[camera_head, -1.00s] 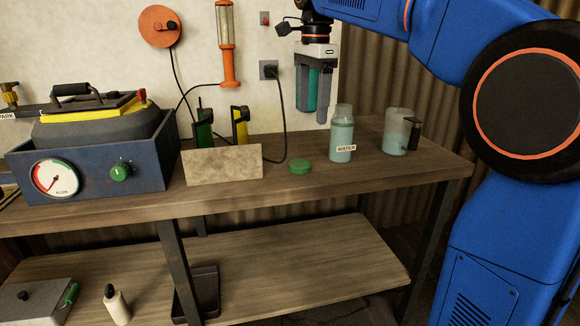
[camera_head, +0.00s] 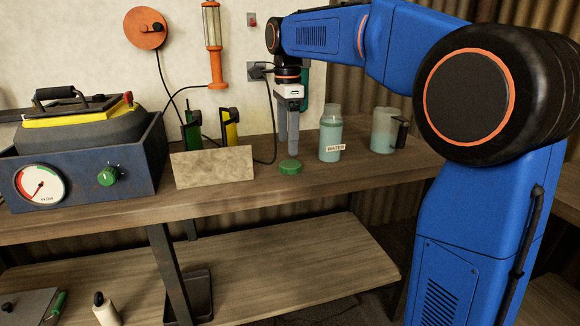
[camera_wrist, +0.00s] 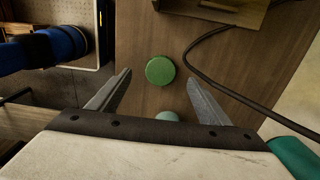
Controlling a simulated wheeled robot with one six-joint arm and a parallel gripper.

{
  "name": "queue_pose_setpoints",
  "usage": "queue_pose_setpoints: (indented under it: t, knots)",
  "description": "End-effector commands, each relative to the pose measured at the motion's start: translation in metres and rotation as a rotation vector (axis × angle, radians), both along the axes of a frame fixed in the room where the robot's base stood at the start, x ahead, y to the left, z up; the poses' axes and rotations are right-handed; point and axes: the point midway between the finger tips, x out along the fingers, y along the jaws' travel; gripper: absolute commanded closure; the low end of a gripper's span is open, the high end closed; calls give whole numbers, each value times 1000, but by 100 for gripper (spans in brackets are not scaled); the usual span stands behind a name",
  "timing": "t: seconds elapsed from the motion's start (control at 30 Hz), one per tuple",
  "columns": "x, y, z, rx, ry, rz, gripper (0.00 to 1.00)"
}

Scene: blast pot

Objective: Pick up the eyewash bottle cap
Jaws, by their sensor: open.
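A round green cap (camera_head: 290,167) lies flat on the wooden workbench, left of a clear bottle of pale teal liquid labelled WATER (camera_head: 331,136). In the wrist view the green cap (camera_wrist: 160,70) is beyond and between the two fingertips, nearer the top. My gripper (camera_head: 288,152) points down above the cap, in line with it in the head view. In the wrist view my gripper (camera_wrist: 158,82) has its grey fingers apart with nothing between them. A small part of a pale teal round thing (camera_wrist: 167,116) shows near the gripper's palm.
A handled clear jug (camera_head: 384,132) stands right of the bottle. A tan board (camera_head: 214,168) stands left of the cap, with green and yellow devices behind it. A dark cable (camera_head: 274,130) hangs near the gripper and also crosses the bench in the wrist view (camera_wrist: 215,80).

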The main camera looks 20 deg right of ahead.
Motion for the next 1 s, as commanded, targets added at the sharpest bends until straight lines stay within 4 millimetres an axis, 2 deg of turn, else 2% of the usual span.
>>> queue_pose_setpoints:
  t: [0.33,0.63,0.97,1.0]
  knots:
    - [1,-3,-25,0,1,-1,28]
    - [2,-8,-62,0,1,0,28]
    - [3,-8,-68,0,-1,0,28]
    - [3,-8,-68,0,-1,0,38]
